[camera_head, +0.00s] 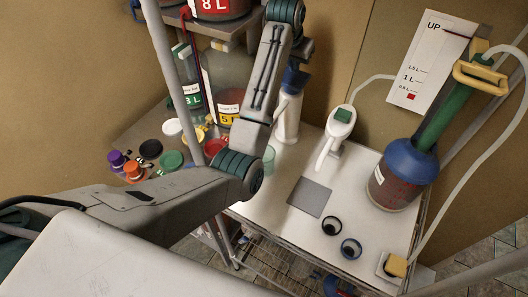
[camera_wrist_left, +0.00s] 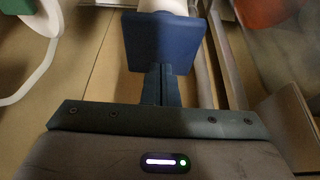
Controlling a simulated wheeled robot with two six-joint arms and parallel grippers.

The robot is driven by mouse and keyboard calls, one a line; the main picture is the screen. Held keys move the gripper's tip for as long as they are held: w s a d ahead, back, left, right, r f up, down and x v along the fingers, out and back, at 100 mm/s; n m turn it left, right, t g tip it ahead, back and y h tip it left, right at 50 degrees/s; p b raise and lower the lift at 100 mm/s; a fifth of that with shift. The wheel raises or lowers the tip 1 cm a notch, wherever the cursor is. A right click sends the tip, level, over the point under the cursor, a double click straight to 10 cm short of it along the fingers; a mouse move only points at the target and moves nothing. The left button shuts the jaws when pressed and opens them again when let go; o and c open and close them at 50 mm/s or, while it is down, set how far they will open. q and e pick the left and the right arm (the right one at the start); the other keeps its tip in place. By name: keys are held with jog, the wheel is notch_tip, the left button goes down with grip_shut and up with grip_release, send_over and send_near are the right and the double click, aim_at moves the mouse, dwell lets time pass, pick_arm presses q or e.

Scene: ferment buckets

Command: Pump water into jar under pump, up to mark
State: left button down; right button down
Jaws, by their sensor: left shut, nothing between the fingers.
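A white pump (camera_head: 287,118) with a blue top (camera_head: 294,80) stands upright at the back of the white table. A pale greenish clear jar (camera_head: 266,158) stands in front of it, mostly hidden behind my left arm; its mark and water level cannot be made out. My left gripper (camera_head: 297,66) is shut and empty, just above the blue top. In the left wrist view the blue top (camera_wrist_left: 165,40) shows as a square plate. The shut fingers (camera_wrist_left: 160,84) reach its near edge; I cannot tell whether they press on it. My right gripper is not in view.
A white spouted dispenser (camera_head: 338,128) with a hose stands right of the pump, near a grey pad (camera_head: 311,198). A blue-topped bucket (camera_head: 397,178) stands farther right. Coloured lids (camera_head: 171,160) and labelled buckets (camera_head: 192,97) are at left.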

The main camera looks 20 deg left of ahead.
aim_at(292, 78)
pick_arm(q)
jog(key=shift+f, duration=0.1)
jog(key=shift+f, duration=2.25)
jog(key=shift+r, duration=0.1)
jog(key=shift+r, duration=2.15)
jog(key=shift+r, duration=0.15)
jog(key=shift+r, duration=2.4)
